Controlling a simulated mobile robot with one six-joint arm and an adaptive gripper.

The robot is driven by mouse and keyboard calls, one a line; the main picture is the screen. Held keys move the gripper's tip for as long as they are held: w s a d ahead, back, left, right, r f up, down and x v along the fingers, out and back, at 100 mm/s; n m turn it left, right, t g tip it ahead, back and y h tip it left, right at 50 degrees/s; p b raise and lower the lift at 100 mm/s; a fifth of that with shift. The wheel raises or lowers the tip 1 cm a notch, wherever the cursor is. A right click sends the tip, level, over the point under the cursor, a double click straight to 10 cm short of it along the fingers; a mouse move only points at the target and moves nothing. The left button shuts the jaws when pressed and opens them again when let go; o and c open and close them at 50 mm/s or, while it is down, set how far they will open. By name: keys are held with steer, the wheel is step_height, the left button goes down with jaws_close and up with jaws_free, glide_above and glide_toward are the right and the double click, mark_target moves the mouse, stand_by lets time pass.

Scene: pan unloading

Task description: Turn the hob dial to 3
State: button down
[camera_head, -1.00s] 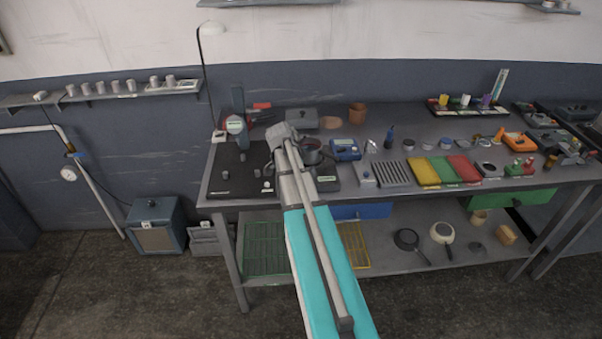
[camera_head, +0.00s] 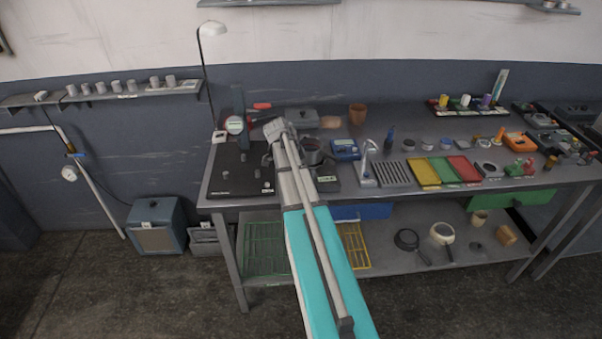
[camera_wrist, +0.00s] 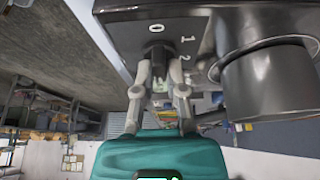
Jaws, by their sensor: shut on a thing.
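In the wrist view the black hob panel (camera_wrist: 125,32) carries white numerals 0, 1 and 2. The small dark hob dial (camera_wrist: 157,52) sits just below the 0, between the tips of my gripper (camera_wrist: 158,70). My gripper is shut on the dial, with a finger on each side. Which number the dial points to cannot be told. In the head view my gripper (camera_head: 274,131) is over the left part of the bench, and the dial cannot be made out there.
A dark cylindrical pot (camera_wrist: 268,75) stands close to the right of my fingers in the wrist view. In the head view a black plate (camera_head: 235,178) lies at the bench's left end. A blue device (camera_head: 345,149) and a metal rack (camera_head: 394,174) stand right of my arm.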

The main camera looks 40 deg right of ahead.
steer(key=c, duration=0.7)
jaws_free()
steer(key=shift+n, duration=0.3)
